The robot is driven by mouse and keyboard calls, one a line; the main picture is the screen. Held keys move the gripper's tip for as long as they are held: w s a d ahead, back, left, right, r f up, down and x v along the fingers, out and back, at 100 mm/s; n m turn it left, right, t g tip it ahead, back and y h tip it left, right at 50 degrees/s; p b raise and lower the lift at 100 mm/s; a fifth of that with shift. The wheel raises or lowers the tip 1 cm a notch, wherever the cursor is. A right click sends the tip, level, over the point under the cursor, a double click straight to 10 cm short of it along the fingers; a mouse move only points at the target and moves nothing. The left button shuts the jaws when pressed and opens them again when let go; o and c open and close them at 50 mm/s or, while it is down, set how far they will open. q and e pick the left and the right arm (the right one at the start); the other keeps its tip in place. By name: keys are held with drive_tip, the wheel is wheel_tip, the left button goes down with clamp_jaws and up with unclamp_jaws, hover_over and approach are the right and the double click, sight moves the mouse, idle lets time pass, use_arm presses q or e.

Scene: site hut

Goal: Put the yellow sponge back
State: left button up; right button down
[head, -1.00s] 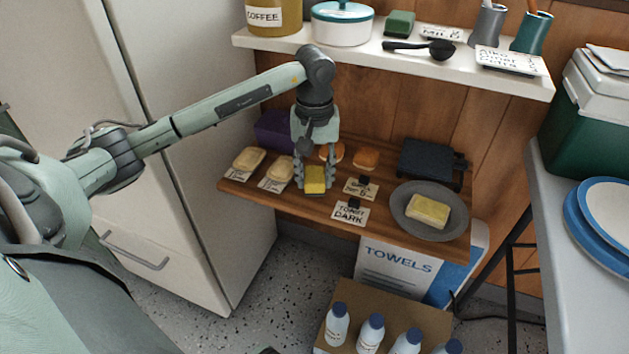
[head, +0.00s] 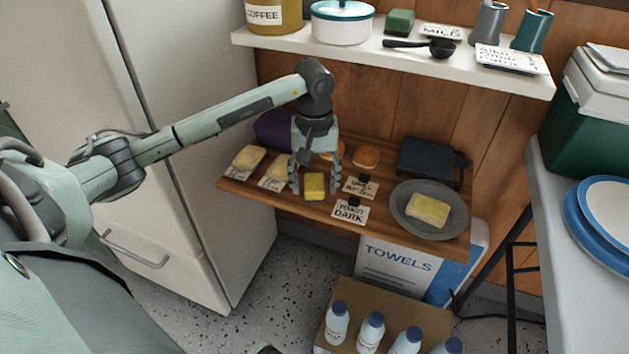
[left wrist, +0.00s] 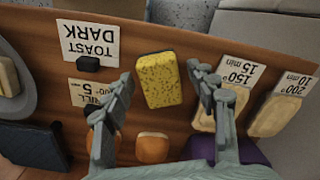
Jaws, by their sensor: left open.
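The yellow sponge (head: 315,187) lies on the lower wooden shelf, near its front edge. It sits between the cards with bread-like slices on the left and the "TOAST DARK" card (head: 349,212) on the right. My left gripper (head: 316,178) is open, with one finger on each side of the sponge. In the left wrist view the sponge (left wrist: 159,80) shows between the spread fingers (left wrist: 160,77), with a gap on both sides. My right gripper is not in view.
A grey plate (head: 402,221) with a yellow slice and a dark appliance (head: 428,160) stand to the right. Orange-brown rounds (head: 366,157) lie behind the sponge. The upper shelf (head: 375,57) overhangs, holding a pot (head: 342,28), a green block (head: 399,22) and two cups.

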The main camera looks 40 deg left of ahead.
sight(314, 183)
use_arm(q)
drive_tip(key=shift+r, duration=0.15)
wheel_tip(314, 183, up, 2)
drive_tip(key=shift+r, duration=0.25)
wheel_tip(314, 183, up, 4)
drive_tip(key=shift+f, duration=0.1)
drive_tip(key=shift+r, duration=0.6)
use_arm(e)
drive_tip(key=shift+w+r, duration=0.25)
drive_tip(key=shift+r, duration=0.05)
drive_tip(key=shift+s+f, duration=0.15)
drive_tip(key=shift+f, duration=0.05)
